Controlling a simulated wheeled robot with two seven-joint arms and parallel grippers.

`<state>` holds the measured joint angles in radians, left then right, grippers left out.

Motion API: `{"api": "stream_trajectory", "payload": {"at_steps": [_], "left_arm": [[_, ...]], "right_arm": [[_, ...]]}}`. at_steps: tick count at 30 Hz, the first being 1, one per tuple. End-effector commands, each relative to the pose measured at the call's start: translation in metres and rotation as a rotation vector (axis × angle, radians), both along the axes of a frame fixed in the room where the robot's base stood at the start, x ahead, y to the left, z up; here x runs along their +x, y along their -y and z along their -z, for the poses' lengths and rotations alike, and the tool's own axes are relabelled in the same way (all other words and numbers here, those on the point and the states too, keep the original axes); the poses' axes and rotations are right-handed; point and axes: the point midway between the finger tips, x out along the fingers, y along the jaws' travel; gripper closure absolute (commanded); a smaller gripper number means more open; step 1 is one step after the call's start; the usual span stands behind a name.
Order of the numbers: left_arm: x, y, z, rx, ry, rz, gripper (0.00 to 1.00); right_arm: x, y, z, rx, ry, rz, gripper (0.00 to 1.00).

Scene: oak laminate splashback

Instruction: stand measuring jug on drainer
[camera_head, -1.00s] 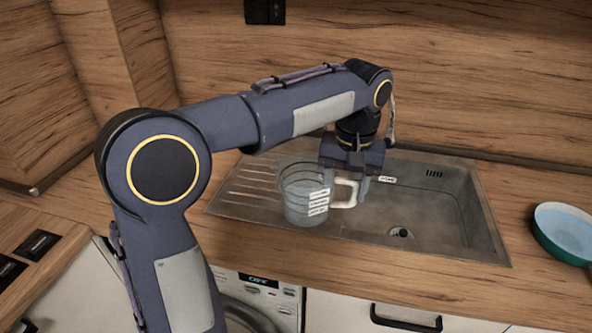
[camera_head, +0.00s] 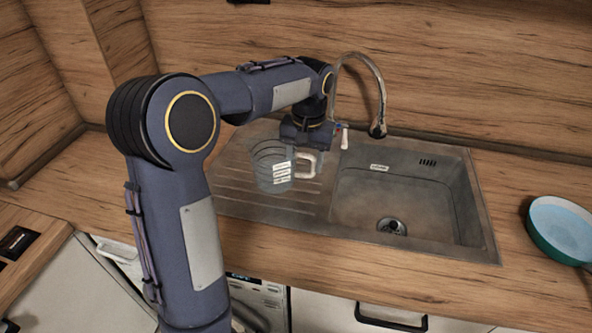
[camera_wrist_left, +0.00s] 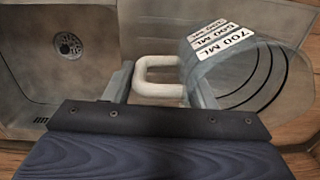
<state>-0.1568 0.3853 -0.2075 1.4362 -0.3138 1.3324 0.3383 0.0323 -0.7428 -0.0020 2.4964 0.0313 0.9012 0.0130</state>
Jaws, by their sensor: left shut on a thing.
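The measuring jug (camera_head: 272,172) is clear, with dark rings and white labels, one reading 700 ML in the left wrist view (camera_wrist_left: 232,58). It looks upright over the ribbed drainer (camera_head: 235,200), left of the sink basin. I cannot tell whether its base touches the drainer. My left gripper (camera_head: 304,160) points down at the jug's right side, shut on its pale handle. In the left wrist view the handle (camera_wrist_left: 158,88) lies between the two fingers, with the jug's body to the right. My right gripper is not in view.
The sink basin (camera_head: 390,205) is empty, with a drain hole. A curved tap (camera_head: 372,75) stands behind it, close behind my left gripper. A green-rimmed pan (camera_head: 563,228) sits on the right worktop. The drainer's front left is clear.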

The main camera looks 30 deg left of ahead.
Motion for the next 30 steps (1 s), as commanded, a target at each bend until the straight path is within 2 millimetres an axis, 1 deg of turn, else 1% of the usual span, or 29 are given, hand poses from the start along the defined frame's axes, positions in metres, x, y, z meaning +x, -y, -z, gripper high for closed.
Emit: {"api": "stream_trajectory", "payload": {"at_steps": [1, 3, 8, 11, 15, 17, 29, 30], "left_arm": [[0.002, -0.007, 0.008, 0.0, -0.002, -0.004, 1.0], [0.004, -0.014, 0.016, 0.0, -0.001, -0.002, 1.0], [0.007, -0.021, 0.026, -0.001, 0.001, -0.001, 1.0], [0.009, -0.029, 0.036, -0.001, -0.002, -0.002, 1.0], [0.009, -0.028, 0.057, -0.001, -0.002, 0.0, 1.0], [0.009, -0.028, 0.063, -0.001, -0.001, 0.0, 1.0], [0.009, -0.027, 0.069, -0.001, 0.001, 0.0, 1.0], [0.009, -0.027, 0.069, -0.001, 0.001, 0.0, 0.47]], "right_arm": [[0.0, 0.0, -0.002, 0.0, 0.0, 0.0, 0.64], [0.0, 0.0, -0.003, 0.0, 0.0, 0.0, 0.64], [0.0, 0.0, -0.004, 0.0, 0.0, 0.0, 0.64], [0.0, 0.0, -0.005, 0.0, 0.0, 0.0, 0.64], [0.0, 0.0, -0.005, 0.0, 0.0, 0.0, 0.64], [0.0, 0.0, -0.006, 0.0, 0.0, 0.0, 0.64], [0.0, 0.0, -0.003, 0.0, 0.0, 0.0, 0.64], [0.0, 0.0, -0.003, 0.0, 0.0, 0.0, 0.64]]}}
